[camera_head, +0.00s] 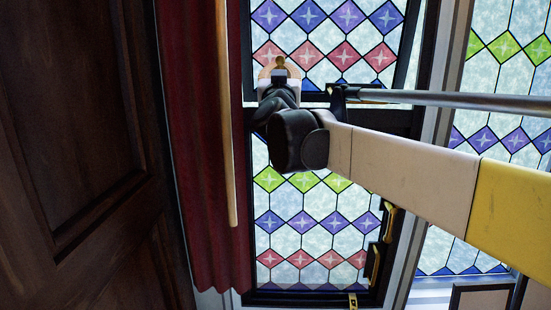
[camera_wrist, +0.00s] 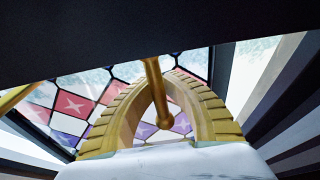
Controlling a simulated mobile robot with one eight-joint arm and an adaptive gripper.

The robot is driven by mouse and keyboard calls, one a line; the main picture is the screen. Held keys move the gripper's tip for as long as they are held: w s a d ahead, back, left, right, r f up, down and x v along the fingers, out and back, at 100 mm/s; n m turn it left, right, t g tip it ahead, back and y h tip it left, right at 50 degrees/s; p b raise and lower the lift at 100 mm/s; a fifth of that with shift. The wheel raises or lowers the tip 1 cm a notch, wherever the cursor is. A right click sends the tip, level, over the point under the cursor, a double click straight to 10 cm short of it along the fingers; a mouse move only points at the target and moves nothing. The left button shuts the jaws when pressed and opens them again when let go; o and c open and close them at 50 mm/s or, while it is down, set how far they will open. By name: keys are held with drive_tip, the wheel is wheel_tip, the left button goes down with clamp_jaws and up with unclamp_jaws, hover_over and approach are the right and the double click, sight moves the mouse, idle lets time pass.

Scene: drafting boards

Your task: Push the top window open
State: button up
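The top window (camera_head: 340,45) is a leaded pane with purple and red diamonds in a dark frame, in the upper middle of the head view. My gripper (camera_head: 280,62) is at its lower edge, near the dark rail between the upper and lower panes. In the wrist view its ribbed yellow fingers (camera_wrist: 160,76) curve in to an arch with the tips close together. A brass handle (camera_wrist: 164,118) with a ball end hangs from the dark frame bar and shows within the arch. The handle covers where the tips meet, so I cannot tell whether they pinch it.
A lower pane (camera_head: 310,220) with brass fittings (camera_head: 375,265) is below. A red curtain (camera_head: 205,150) and a wooden pole (camera_head: 228,120) hang close on the left, beside dark wood panelling (camera_head: 80,170). A metal rod (camera_head: 450,101) runs right from the rail.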

drive_tip(key=shift+x, duration=0.85)
drive_tip(key=shift+w+f, duration=0.15)
